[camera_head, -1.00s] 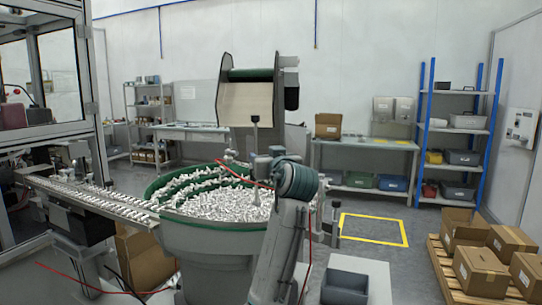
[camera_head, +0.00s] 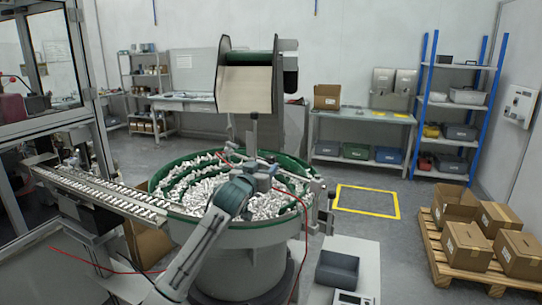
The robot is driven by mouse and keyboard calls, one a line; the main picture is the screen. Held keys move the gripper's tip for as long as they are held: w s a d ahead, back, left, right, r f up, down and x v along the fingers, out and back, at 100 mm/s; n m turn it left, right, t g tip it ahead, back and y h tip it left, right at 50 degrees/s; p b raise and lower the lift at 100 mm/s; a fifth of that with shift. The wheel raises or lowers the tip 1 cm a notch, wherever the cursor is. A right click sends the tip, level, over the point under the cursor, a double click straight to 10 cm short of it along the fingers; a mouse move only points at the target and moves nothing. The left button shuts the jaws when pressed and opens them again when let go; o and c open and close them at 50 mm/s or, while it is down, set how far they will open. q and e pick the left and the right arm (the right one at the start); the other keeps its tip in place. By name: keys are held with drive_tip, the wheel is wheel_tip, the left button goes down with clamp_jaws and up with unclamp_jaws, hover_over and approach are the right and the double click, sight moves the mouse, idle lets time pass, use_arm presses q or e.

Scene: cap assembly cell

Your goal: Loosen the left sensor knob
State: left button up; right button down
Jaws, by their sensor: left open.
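A large feeder bowl (camera_head: 262,238) with a green inner rim is filled with many small white caps (camera_head: 200,180). My left arm comes up from the bottom of the picture and reaches over the bowl. My left gripper (camera_head: 266,168) is over the back middle of the bowl, near a thin upright post (camera_head: 254,132). The gripper is small here, and its fingertips are hard to make out. I cannot pick out the left sensor knob for certain; it may be hidden behind the gripper. My right gripper is not in view.
A linear track (camera_head: 100,192) carrying caps runs left from the bowl. A hopper (camera_head: 247,85) stands above and behind it. A grey bin (camera_head: 337,272) sits at front right. Cardboard boxes (camera_head: 466,245) lie on a pallet at far right. Thin red cables hang near the bowl.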

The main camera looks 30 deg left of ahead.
sight(269, 161)
use_arm(q)
drive_tip(key=p+x, duration=0.2)
drive_tip(key=x, duration=0.6)
drive_tip(key=shift+w, duration=0.1)
drive_tip(key=shift+c, duration=0.4)
